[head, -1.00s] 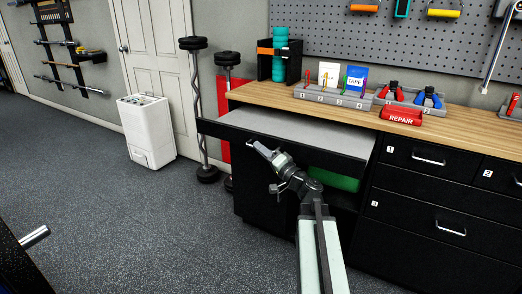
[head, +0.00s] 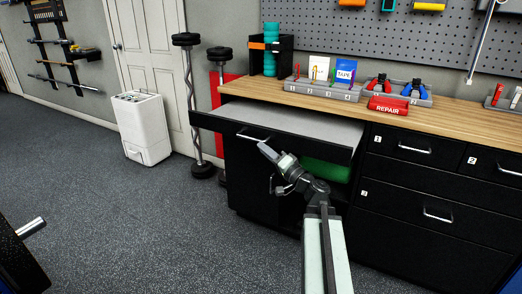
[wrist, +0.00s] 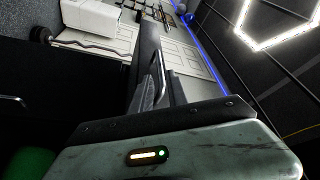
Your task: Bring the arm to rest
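My arm reaches up from the bottom of the head view, bent at the elbow. My gripper (head: 264,148) points up and left, in front of the black cabinet and just below the pulled-out drawer (head: 290,128). In the wrist view, the dark fingers of my gripper (wrist: 152,65) stand close side by side above the pale green housing. Whether the gripper touches the drawer front cannot be told.
The workbench (head: 330,107) holds a red REPAIR box (head: 388,106) and numbered trays. A green thing (head: 325,170) sits in the open space below the drawer. A white bin (head: 142,127) and dumbbell posts stand left.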

